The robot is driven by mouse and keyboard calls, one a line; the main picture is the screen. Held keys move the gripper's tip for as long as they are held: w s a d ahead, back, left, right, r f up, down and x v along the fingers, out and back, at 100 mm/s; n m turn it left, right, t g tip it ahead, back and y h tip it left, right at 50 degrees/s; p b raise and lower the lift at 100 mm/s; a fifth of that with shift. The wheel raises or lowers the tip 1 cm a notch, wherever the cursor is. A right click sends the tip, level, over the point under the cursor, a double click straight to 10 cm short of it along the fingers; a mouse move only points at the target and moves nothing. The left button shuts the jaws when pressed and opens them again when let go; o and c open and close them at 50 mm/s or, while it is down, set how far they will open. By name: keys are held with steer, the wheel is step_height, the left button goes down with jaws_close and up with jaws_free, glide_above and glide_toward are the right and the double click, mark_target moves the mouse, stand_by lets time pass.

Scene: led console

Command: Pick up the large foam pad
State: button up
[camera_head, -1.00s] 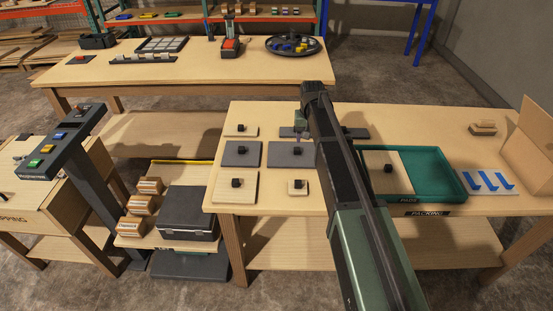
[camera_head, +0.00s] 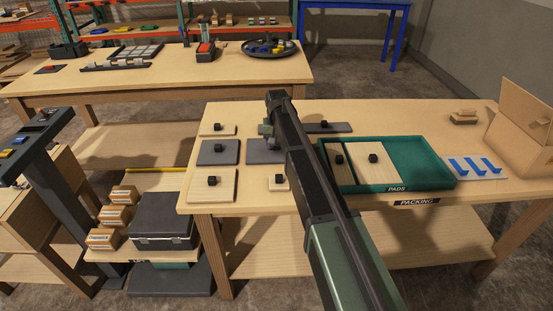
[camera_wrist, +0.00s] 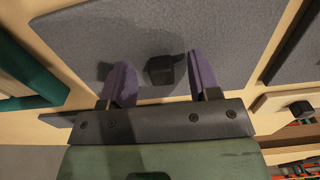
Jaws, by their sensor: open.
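A large grey pad with a black knob lies on the packing table, partly behind my arm in the head view (camera_head: 257,157). It fills much of the wrist view (camera_wrist: 230,40). My gripper (camera_wrist: 162,72) is open over this pad, its two purple fingers on either side of the black knob (camera_wrist: 165,69), and nothing is held. Whether the fingers touch the knob I cannot tell. In the head view my gripper (camera_head: 268,130) is largely hidden by my arm. Other grey pads lie to the left (camera_head: 230,154) and at the back (camera_head: 337,127).
Wooden pads with knobs lie at the left (camera_head: 222,193) and front (camera_head: 278,187). A green tray (camera_head: 430,172) holds two wooden pads (camera_head: 388,172). Blue hooked pieces (camera_head: 477,167) and an open cardboard box (camera_head: 515,135) stand at the right.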

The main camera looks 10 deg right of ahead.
mark_target(277, 145)
steer(key=shift+f, duration=0.8)
steer(key=shift+s+r, duration=0.1)
steer(key=shift+r, duration=0.15)
steer(key=c, duration=1)
steer(key=shift+r, duration=0.15)
step_height(277, 145, up, 20)
steer(key=p, duration=2)
